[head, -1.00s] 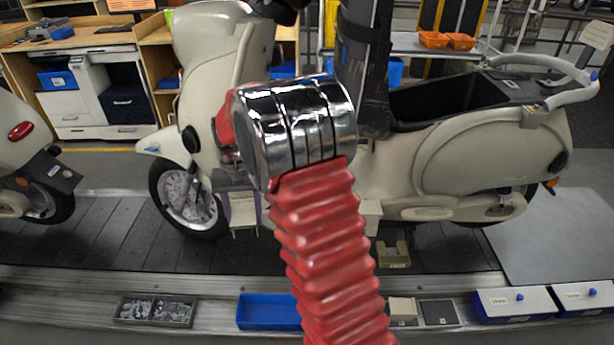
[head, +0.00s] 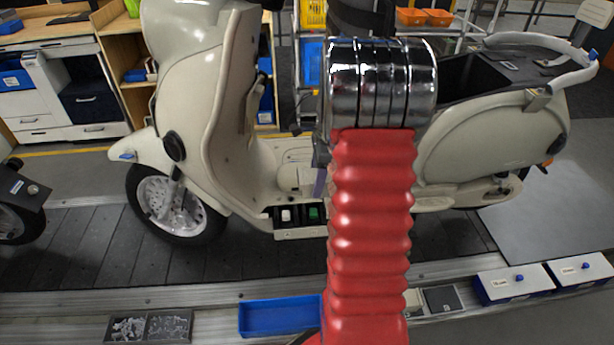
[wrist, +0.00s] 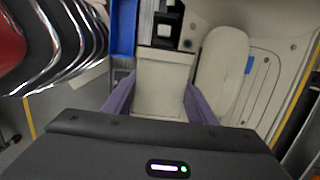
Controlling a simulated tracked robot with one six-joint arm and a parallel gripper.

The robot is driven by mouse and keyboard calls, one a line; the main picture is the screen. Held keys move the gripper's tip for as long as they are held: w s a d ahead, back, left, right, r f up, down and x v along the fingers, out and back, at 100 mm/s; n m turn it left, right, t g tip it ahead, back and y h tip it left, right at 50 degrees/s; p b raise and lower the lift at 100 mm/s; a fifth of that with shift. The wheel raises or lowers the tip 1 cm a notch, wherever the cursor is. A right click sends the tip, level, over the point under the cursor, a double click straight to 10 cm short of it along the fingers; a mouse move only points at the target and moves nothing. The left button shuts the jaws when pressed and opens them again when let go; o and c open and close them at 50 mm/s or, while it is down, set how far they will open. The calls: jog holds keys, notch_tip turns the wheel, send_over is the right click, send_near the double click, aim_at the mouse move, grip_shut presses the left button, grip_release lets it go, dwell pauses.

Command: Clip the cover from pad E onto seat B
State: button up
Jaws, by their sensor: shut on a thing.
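In the wrist view my gripper (wrist: 159,86) has its two purple fingers shut on a cream, box-like cover (wrist: 162,95), one on each side. In the head view most of my gripper (head: 320,183) is hidden behind my red arm; a purple finger shows at the arm's left edge. A dark recess on the scooter's lower side holds a white block (head: 286,215) and a green block (head: 313,213). The wrist view shows a dark recess (wrist: 165,25) just beyond the cover. No lettering shows which is seat B, and I cannot tell whether the cover touches it.
The cream scooter (head: 205,95) stands on the dark slat conveyor (head: 85,235). Along the front ledge are a grey parts tray (head: 150,327), an empty blue tray (head: 280,316), a dark pad (head: 443,299) and white-topped blue boxes (head: 515,283). Another scooter's wheel (head: 18,222) is at left.

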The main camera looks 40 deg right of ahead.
aim_at(313, 211)
jog(key=shift+w+a+f, duration=0.1)
jog(key=shift+w+a, duration=0.05)
jog(key=shift+f, duration=1.9)
jog(key=shift+f, duration=0.1)
jog(key=shift+f, duration=0.1)
jog(key=shift+f, duration=3.65)
jog(key=shift+f, duration=0.5)
dwell(0.5)
